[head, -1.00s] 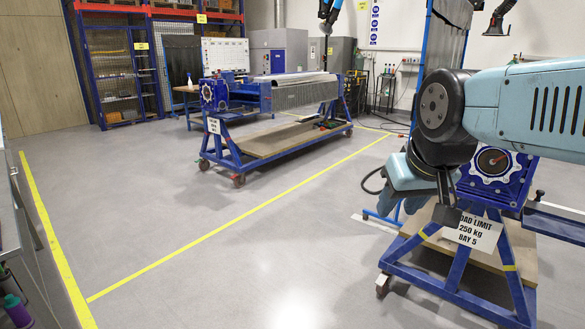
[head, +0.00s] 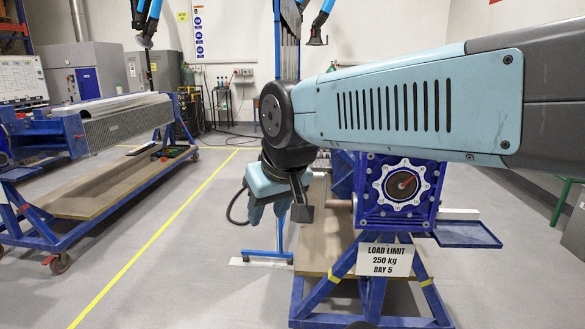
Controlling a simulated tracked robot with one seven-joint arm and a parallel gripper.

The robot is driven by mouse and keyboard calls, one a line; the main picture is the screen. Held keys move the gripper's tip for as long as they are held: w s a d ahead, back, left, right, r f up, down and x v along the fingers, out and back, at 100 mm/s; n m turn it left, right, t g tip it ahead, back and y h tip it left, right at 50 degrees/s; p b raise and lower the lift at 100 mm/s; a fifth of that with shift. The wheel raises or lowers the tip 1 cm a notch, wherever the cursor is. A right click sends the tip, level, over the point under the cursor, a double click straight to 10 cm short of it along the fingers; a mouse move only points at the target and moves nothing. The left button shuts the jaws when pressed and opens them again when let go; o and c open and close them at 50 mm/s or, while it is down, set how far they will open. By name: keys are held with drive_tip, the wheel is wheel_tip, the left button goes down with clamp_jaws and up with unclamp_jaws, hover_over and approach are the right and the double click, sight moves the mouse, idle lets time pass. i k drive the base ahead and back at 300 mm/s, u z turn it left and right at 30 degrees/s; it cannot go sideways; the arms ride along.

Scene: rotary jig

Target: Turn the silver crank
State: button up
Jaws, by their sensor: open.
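A blue rotary jig (head: 366,218) on a blue wheeled stand is right of centre in the head view. Its front face carries a silver scalloped ring (head: 380,180) around a dark hub with a reddish centre. I cannot make out a separate silver crank arm. A short brownish rod (head: 341,204) shows at the jig's left side. My gripper (head: 301,208) hangs down left of the jig, its dark fingers apart from the silver ring. It is open, and nothing shows between the fingers. My arm crosses above the jig and hides its top.
A load limit sign (head: 384,260) hangs on the stand below the ring, and a blue tray (head: 466,234) juts out on the right. Another blue stand (head: 50,235) is at left. Grey floor with a yellow line (head: 150,245) is clear between the stands.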

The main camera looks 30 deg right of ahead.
sight(327, 204)
drive_tip(key=z, duration=0.1)
drive_tip(key=i, duration=1.1)
drive_tip(key=z, duration=0.1)
